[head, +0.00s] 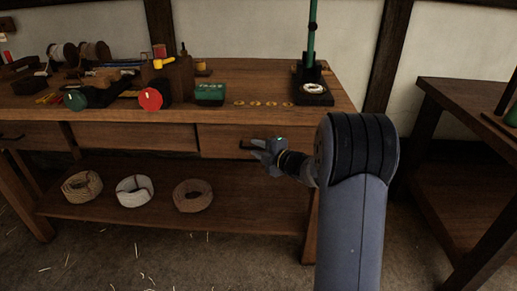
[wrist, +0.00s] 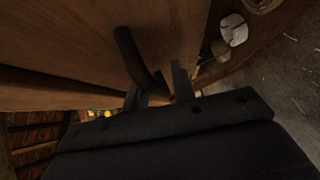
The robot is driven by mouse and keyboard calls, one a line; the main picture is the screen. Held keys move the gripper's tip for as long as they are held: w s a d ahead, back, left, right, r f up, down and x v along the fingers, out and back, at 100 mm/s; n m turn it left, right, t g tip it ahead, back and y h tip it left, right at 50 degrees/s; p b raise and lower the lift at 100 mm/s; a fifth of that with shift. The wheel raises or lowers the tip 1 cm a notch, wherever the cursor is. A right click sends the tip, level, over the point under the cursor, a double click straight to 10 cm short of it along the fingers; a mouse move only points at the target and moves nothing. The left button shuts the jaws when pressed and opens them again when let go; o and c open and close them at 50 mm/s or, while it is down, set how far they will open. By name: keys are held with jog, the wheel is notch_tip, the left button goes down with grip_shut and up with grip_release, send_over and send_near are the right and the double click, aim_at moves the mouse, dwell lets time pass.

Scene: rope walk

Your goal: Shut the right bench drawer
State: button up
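The right bench drawer (head: 222,141) is in the bench front below the top. In the head view its front looks a little forward of the middle drawer beside it, but how far is hard to tell. Its dark handle (head: 246,145) is on the front, and it shows large in the wrist view (wrist: 136,56). My gripper (head: 262,149) is at the handle, just right of it in the head view. In the wrist view, my gripper's fingers (wrist: 156,88) are apart, with the lower end of the handle between them. Whether they touch it is unclear.
Rope coils (head: 192,195) lie on the lower shelf. Another table (head: 470,100) stands at right. Open floor lies in front.

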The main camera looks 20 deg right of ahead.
jog(key=shift+r, duration=0.4)
jog(key=f+p+v, duration=0.1)
jog(key=v, duration=0.9)
jog(key=shift+s+r+p, duration=0.15)
jog(key=shift+s+p, duration=0.2)
jog(key=shift+s, duration=0.05)
jog(key=shift+d, duration=0.1)
jog(key=b+x, duration=0.1)
jog(key=x, duration=0.9)
jog(key=shift+w+b, duration=0.25)
jog(key=shift+b, duration=0.15)
jog(key=shift+r, duration=0.1)
jog(key=shift+s+a, duration=0.5)
jog(key=shift+s, duration=0.35)
